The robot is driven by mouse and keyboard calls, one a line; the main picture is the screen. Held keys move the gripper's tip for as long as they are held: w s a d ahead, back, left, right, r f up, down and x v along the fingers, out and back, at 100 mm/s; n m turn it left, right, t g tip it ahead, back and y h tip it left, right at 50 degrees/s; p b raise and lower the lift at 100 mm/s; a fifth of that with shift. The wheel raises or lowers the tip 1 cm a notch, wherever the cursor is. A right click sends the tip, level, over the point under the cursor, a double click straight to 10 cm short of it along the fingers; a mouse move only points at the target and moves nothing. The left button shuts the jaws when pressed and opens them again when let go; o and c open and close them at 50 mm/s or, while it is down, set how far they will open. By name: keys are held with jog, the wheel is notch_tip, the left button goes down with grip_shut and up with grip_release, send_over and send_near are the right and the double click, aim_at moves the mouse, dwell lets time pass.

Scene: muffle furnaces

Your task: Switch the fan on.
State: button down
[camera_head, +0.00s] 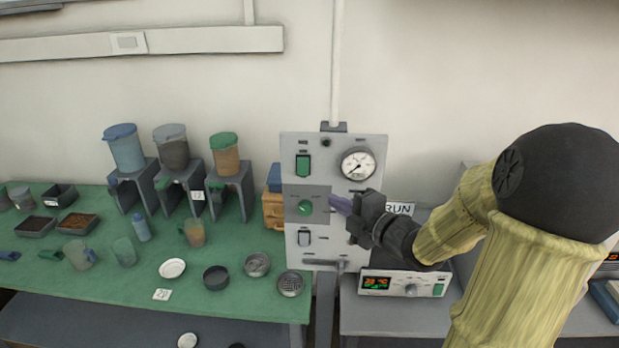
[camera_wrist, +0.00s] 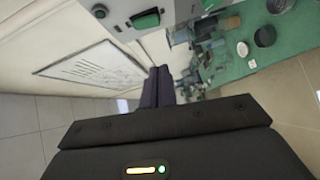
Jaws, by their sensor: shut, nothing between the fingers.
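A light grey control panel (camera_head: 337,141) stands upright against the wall. It carries a green rocker switch (camera_head: 303,165) at upper left, a round green knob (camera_head: 305,207) on a darker band at middle left, and a grey switch (camera_head: 304,237) below. Labels are too small to read, so I cannot tell which one is the fan's. My gripper (camera_head: 338,204) is shut and empty, its purple fingers pointing left in front of the panel, right of the knob. Contact is unclear. The wrist view shows the closed fingers (camera_wrist: 157,86) and a green switch (camera_wrist: 145,18) on a grey face.
A round gauge (camera_head: 358,163) sits at the panel's upper right. A lit controller (camera_head: 391,284) is below right, near a RUN sign (camera_head: 400,208). The green table (camera_head: 140,265) at left holds dispensers, cups and dishes. A lever (camera_head: 324,261) crosses the panel's bottom.

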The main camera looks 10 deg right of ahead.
jog(key=shift+w+a, duration=0.1)
jog(key=p, duration=0.5)
send_near(299, 176)
jog(key=a+x, duration=0.1)
jog(key=x, duration=0.4)
jog(key=shift+w+d+r, duration=0.2)
jog(key=shift+w+r, duration=0.05)
jog(key=shift+w, duration=0.15)
jog(key=shift+f+b, duration=0.2)
jog(key=shift+b, duration=0.1)
